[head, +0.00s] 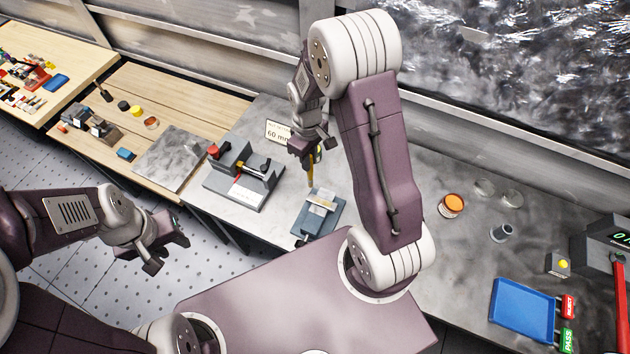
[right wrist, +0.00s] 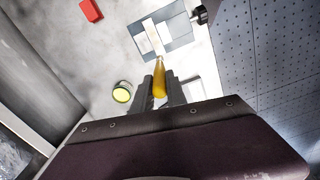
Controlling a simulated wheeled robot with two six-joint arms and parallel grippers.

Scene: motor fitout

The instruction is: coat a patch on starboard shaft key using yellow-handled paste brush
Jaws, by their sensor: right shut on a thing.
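The yellow-handled paste brush (head: 310,172) hangs below my right gripper (head: 312,147). In the right wrist view its yellow handle (right wrist: 160,78) is between the two dark fingers of my right gripper (right wrist: 160,92), which is shut on it. Its tip is too small to make out. A blue-grey plate (head: 301,227) lies just below the brush, with pale pieces (head: 322,199) on it; they also show in the right wrist view (right wrist: 152,37). I cannot tell which piece is the starboard shaft key. My left gripper (head: 168,254) is open and empty, away from the bench over the floor.
A grey vise-like fixture (head: 245,174) stands left of the plate, and a 60 mm sign (head: 278,132) behind. An orange-topped jar (head: 451,205), a grey cup (head: 501,233) and a blue tray (head: 522,311) are to the right. Bare bench lies between plate and jar.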

